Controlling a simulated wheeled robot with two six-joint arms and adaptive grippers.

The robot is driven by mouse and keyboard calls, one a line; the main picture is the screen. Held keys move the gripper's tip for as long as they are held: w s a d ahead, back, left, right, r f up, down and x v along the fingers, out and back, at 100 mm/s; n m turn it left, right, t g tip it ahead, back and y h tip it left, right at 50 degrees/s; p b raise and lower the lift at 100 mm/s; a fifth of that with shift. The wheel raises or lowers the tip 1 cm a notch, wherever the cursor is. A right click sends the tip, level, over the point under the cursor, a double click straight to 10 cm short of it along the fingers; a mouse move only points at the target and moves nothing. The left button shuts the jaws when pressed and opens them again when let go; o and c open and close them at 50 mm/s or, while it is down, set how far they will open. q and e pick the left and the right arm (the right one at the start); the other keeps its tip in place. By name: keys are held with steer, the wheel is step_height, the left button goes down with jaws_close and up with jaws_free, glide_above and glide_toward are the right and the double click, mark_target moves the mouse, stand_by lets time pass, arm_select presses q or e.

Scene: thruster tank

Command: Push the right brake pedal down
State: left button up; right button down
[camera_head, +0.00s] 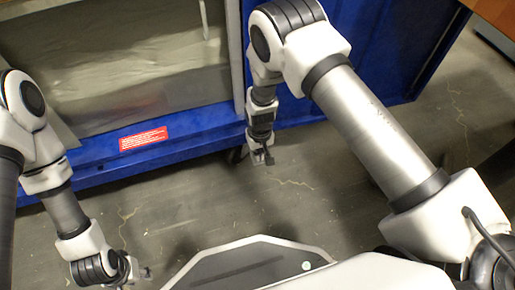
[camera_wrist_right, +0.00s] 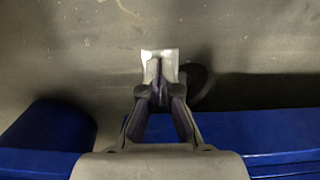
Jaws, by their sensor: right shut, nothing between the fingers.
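In the head view my right gripper (camera_head: 264,159) points down at the tank's lower edge, and the pedal is not clearly distinguishable there. My left gripper (camera_head: 142,273) is low at the left, away from the tank; its fingers are too small to read.
The caster wheel (camera_wrist_right: 202,86) also shows in the head view (camera_head: 236,155). The blue tank frame (camera_head: 195,130) carries a red label (camera_head: 143,139) and a translucent panel (camera_head: 125,65). Grey floor (camera_head: 190,195) is clear in front.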

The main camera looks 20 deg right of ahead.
step_height(320, 180, up, 6)
steer(key=p, duration=0.5)
steer(key=shift+r+p, duration=0.2)
steer(key=shift+p, duration=0.1)
steer(key=shift+s, duration=0.1)
